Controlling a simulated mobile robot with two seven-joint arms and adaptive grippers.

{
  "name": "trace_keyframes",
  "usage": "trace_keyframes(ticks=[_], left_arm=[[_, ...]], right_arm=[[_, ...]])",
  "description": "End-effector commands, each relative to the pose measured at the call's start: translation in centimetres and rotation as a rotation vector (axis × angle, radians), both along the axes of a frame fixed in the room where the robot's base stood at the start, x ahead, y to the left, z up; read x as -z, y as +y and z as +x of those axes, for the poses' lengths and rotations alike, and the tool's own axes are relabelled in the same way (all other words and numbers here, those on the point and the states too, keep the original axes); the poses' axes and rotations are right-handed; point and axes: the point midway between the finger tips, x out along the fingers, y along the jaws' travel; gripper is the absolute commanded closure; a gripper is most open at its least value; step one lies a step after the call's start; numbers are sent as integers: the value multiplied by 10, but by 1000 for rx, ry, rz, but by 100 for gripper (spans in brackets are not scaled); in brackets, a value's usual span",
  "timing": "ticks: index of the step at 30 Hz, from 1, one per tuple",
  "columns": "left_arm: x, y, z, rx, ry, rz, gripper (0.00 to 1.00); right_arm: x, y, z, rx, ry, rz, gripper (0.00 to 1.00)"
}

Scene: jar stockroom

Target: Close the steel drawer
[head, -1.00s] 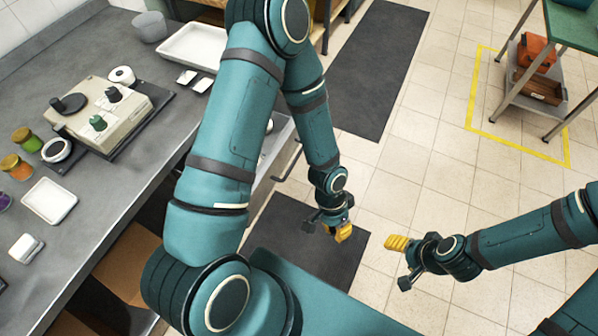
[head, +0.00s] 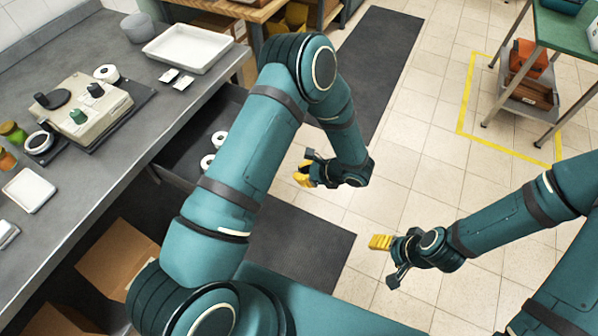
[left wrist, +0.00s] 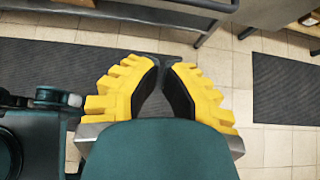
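The steel drawer (head: 183,143) is pulled out under the grey counter in the head view. Its dark inside shows left of my left arm, with white ring-shaped items (head: 219,139) in it. My left arm hides its front and handle there. My left gripper (head: 303,174) is right of the drawer, over the floor, apart from what I see of it. In the left wrist view its yellow fingers (left wrist: 164,66) come together at the tips with nothing between them. My right gripper (head: 381,242) is over the floor tiles; its finger gap does not show.
The counter (head: 110,165) carries a beige device (head: 85,112), a white tray (head: 188,48) and jars. Cardboard boxes (head: 115,258) are below it. A green-topped table (head: 572,32) stands at the far right. Tiles and a dark mat (head: 300,255) leave open floor.

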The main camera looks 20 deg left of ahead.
Motion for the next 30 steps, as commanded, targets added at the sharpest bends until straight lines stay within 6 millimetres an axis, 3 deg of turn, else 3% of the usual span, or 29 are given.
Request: trace_keyframes(ticks=[11, 18, 30], left_arm=[[49, 58, 4, -6, 2, -1, 100], [41, 88, 7, -6, 0, -3, 100], [40, 96, 8, -3, 0, -3, 100]], right_arm=[[6, 0, -2, -3, 4, 0, 36], [4, 0, -1, -2, 3, 0, 36], [4, 0, -1, -2, 2, 0, 36]])
